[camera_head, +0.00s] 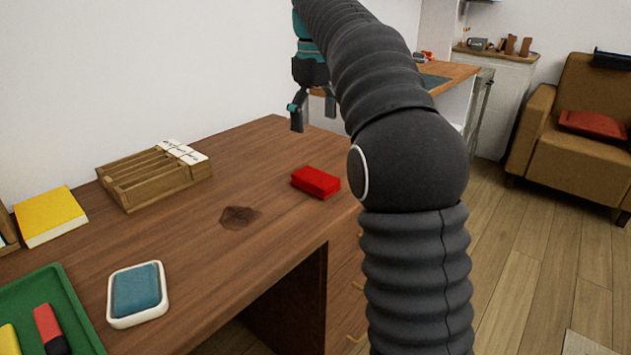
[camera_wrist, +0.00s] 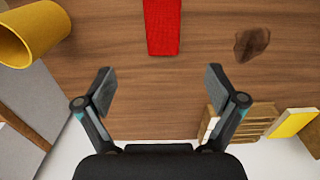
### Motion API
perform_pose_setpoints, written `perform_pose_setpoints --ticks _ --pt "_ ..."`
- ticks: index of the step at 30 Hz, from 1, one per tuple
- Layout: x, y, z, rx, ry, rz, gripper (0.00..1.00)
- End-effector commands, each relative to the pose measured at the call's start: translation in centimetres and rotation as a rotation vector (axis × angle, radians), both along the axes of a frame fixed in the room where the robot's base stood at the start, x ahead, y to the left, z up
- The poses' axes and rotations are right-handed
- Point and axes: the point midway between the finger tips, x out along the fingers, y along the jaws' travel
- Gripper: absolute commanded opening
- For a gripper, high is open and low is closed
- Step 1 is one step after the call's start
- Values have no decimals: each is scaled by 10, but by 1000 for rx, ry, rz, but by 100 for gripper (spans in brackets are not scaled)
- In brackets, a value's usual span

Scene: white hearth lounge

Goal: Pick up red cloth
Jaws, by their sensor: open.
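The red cloth (camera_head: 316,181) is a small folded block lying flat on the brown wooden desk (camera_head: 206,240), towards its right side. In the wrist view the red cloth (camera_wrist: 162,26) shows at the top middle, ahead of the fingertips and partly cut off by the frame edge. My gripper (camera_head: 313,112) is above the back right of the desk, apart from the cloth. In the wrist view my gripper (camera_wrist: 160,80) has its two fingers spread wide with nothing between them.
A dark stain (camera_head: 239,217) marks the desk left of the cloth. A wooden organiser (camera_head: 152,185), yellow book (camera_head: 50,215), blue pad in a white case (camera_head: 137,294) and green tray (camera_head: 75,310) stand left. A yellow cup (camera_wrist: 40,35) shows in the wrist view. Desk around the cloth is clear.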

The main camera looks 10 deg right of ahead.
Motion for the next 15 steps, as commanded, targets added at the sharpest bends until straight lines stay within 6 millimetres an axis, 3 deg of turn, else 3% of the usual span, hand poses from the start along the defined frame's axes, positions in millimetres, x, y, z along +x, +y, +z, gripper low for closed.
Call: perform_pose_setpoints --ticks 9,15 --pt "-1 0 -59 0 1 -1 94" --pt "-1 0 -76 0 0 -1 94"
